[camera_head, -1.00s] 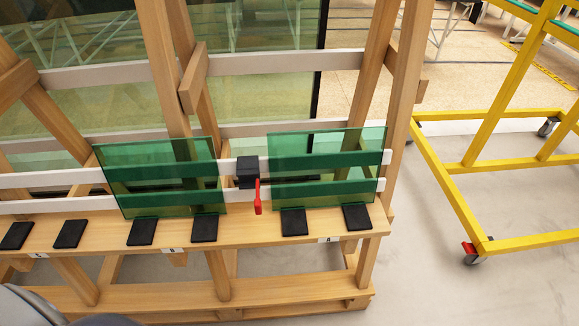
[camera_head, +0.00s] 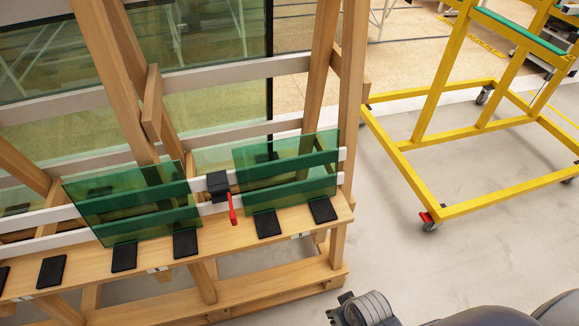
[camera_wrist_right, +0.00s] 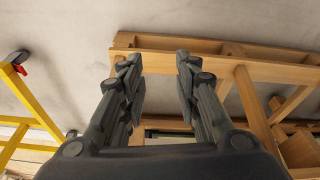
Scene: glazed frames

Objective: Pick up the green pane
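Two green see-through panes lean on the wooden rack, each standing on black pads on its ledge. The left green pane (camera_head: 132,202) is on the left of a black clamp with a red handle; the right green pane (camera_head: 287,170) is on its right, near the rack's right post. My right gripper (camera_head: 345,312) shows partly at the bottom edge, in front of and below the rack, apart from both panes. In the right wrist view my right gripper (camera_wrist_right: 160,78) has its two fingers spread with nothing between them. My left gripper is not in view.
The wooden rack (camera_head: 250,288) has white rails and more black pads (camera_head: 52,271) to the left. The black clamp (camera_head: 218,184) sits between the panes. A yellow wheeled frame (camera_head: 480,205) stands at the right. Grey floor between rack and yellow frame is clear.

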